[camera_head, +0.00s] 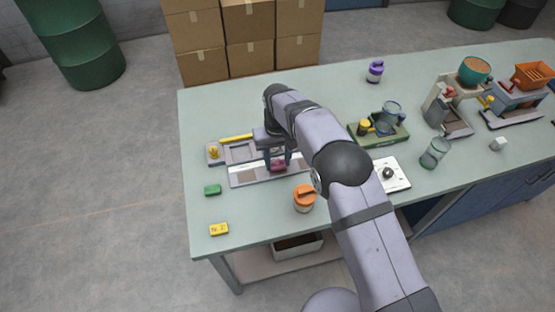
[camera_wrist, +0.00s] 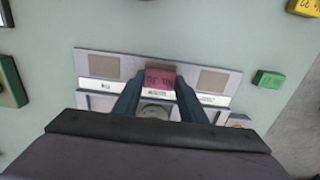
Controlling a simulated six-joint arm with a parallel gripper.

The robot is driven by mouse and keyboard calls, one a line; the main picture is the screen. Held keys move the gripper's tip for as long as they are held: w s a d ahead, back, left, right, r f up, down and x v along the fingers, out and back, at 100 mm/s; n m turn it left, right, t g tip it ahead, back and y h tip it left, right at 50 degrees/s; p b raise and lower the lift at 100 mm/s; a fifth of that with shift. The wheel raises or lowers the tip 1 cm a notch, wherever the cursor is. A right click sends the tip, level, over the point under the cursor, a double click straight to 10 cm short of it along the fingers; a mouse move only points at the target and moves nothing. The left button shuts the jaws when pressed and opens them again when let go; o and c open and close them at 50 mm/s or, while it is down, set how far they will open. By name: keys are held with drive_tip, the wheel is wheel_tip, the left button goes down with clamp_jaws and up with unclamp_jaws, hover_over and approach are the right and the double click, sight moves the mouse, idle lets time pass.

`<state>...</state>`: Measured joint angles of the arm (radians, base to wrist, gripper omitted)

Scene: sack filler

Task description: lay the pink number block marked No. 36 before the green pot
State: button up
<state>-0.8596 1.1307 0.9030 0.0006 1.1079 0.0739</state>
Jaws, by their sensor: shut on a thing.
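The pink number block (camera_head: 277,166) is at the middle of the grey plate on the left part of the bench. In the wrist view the pink block (camera_wrist: 161,78) shows dark marking that looks upside down and is too small to read surely. My gripper (camera_wrist: 157,88) is shut on it, one finger on each side. In the head view my gripper (camera_head: 278,160) points down at the plate. I cannot tell whether the block touches the plate. A green pot (camera_head: 474,72) with brown contents sits on a machine at the far right, well away from my gripper.
The grey plate (camera_wrist: 225,57) has brownish squares and white labels.

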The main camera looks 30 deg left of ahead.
drive_tip(key=shift+f+b, duration=0.45)
drive_tip(key=shift+f, duration=0.25)
idle(1.5)
drive_tip(key=o, duration=1.1)
drive_tip(key=shift+o, duration=0.6)
drive_tip(key=shift+o, duration=1.4)
drive_tip(key=shift+r+p, duration=2.55)
drive_tip(key=shift+r, duration=1.5)
